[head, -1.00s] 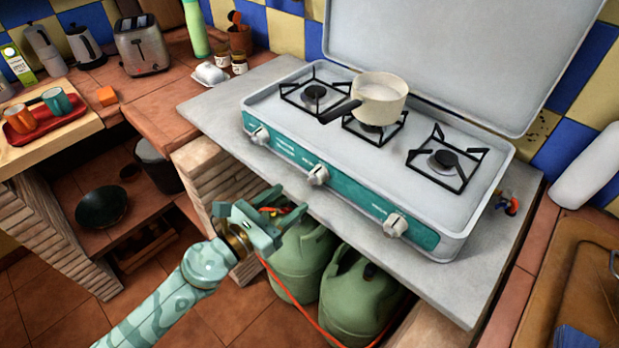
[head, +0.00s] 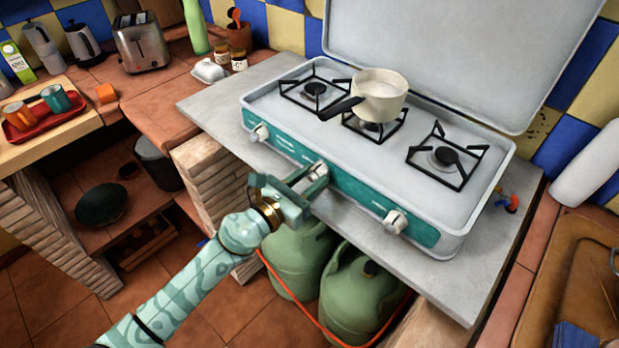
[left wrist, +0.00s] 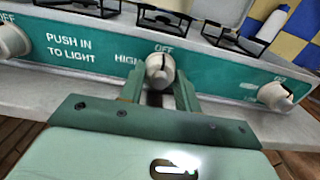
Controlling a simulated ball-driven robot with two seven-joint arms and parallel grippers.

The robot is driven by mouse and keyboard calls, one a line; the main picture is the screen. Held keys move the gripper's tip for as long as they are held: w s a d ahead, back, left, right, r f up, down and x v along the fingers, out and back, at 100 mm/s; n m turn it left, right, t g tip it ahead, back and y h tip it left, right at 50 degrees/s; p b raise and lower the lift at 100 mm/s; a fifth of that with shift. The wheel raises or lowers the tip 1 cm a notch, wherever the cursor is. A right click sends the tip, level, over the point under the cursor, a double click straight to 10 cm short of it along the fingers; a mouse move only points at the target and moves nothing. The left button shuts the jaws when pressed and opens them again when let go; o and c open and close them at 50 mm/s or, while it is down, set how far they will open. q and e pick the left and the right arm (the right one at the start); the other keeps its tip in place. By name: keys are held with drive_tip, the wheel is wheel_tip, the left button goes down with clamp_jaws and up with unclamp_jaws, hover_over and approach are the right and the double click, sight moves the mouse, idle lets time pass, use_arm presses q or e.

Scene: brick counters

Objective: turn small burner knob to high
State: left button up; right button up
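The camping stove (head: 350,195) has a teal front panel with three white knobs: left (head: 259,133), middle (head: 319,169) and right (head: 395,221). My left gripper (head: 308,185) is open at the middle knob. In the left wrist view its fingers (left wrist: 159,88) stand on either side of this middle knob (left wrist: 157,70), which is marked OFF above and HIGH to the left. The knob's dark mark points up toward OFF. I cannot tell whether the fingers touch it. The right knob (left wrist: 274,96) also shows there. My right gripper is not in view.
A cream saucepan (head: 380,97) sits at the middle burner, its dark handle pointing left. The stove's lid (head: 430,50) stands open behind. Green gas bottles (head: 352,295) with an orange hose are below the grey counter (head: 215,103). A red tray (head: 42,125) with cups is at left.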

use_arm(q)
drive_tip(key=shift+n, duration=0.3)
drive_tip(key=n+p, duration=0.1)
drive_tip(key=n, duration=0.2)
drive_tip(key=shift+n, duration=0.4)
drive_tip(key=n+p, duration=0.1)
drive_tip(key=n, duration=0.3)
drive_tip(key=shift+n, duration=0.3)
drive_tip(key=n+p, duration=0.2)
drive_tip(key=n, duration=0.3)
drive_tip(key=shift+a+f+n+p, duration=0.1)
drive_tip(key=shift+n+p, duration=0.45)
drive_tip(key=shift+n, duration=1.45)
